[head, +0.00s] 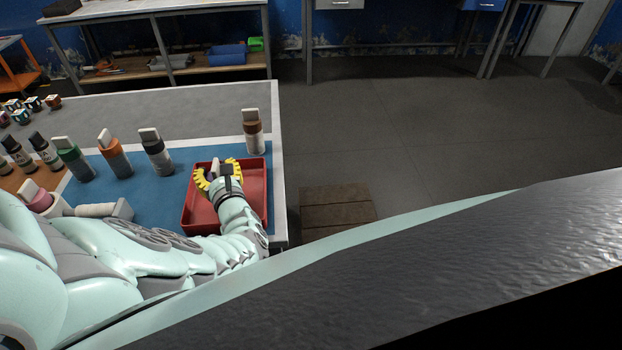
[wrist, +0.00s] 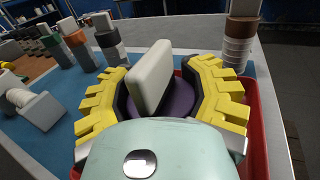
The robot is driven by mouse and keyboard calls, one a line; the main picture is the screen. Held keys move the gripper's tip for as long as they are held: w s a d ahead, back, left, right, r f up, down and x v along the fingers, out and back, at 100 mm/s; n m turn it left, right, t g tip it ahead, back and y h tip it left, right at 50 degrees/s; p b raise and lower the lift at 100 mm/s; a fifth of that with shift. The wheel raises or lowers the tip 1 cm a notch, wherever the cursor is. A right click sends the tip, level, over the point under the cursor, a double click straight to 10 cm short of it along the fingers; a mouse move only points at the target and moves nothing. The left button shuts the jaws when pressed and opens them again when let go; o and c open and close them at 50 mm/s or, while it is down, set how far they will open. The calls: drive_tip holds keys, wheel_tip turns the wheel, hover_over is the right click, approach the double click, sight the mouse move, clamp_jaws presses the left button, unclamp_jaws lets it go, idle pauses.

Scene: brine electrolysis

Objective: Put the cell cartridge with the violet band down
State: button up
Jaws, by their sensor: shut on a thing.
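The violet-banded cell cartridge (wrist: 180,103) has a pale upright tab (wrist: 152,76) on top. In the wrist view it sits between the two yellow-padded fingers of my gripper (wrist: 165,92), which is shut on it. In the head view my gripper (head: 217,178) is over the red tray (head: 257,196), and only the pale top and a bit of violet of the cartridge show there. The cartridge's lower part is hidden, so I cannot tell whether it touches the tray floor. The red tray also shows around the gripper in the wrist view (wrist: 257,130).
A brown-banded cartridge (head: 253,130) stands just behind the tray. Dark grey (head: 155,152), orange (head: 114,153) and green (head: 73,158) ones stand to the left on the blue mat (head: 130,190). The table's right edge is close.

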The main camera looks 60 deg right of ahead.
idle(0.3)
drive_tip(key=o, duration=1.5)
drive_tip(key=shift+c, duration=0.2)
drive_tip(key=shift+s+r, duration=0.15)
drive_tip(key=p+v, duration=0.3)
drive_tip(key=v, duration=0.8)
drive_tip(key=shift+s, duration=0.3)
drive_tip(key=shift+a, duration=0.2)
